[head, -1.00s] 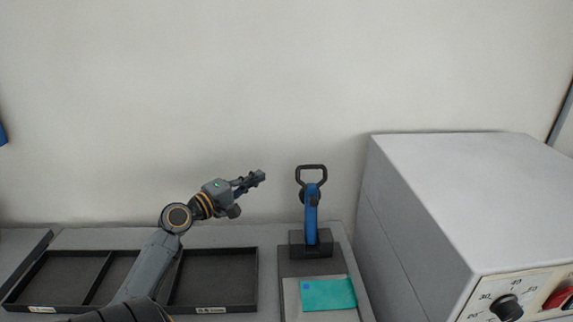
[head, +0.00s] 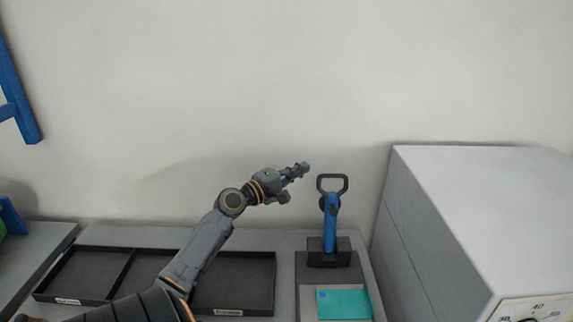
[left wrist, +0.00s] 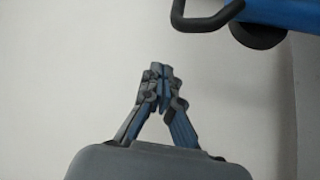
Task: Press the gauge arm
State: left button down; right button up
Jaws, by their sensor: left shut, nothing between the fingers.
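The gauge arm (head: 330,222) is a blue upright lever with a black loop handle (head: 332,184) on top. It stands on a dark base block (head: 328,254). My left gripper (head: 304,168) is shut and empty, just left of the handle and a little above it in the head view, apart from it. In the left wrist view the shut fingers (left wrist: 161,72) point up the picture. Part of the black handle (left wrist: 202,18) and the blue arm (left wrist: 285,14) show at the upper right, clear of the fingertips. My right gripper is not in view.
A teal piece (head: 343,304) lies on a pale plate in front of the base. A large grey machine (head: 470,205) with a dial stands close on the right. A black divided tray (head: 233,312) lies left, partly behind my left arm. A blue frame (head: 12,90) is at far left.

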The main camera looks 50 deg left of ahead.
pick_arm(q)
jog(key=d+p, duration=0.1)
jog(key=d, duration=0.1)
jog(key=d+p, duration=0.1)
jog(key=shift+w+d+f, duration=0.15)
jog(key=shift+d+f, duration=0.05)
jog(key=shift+d, duration=0.15)
jog(key=shift+d, duration=0.1)
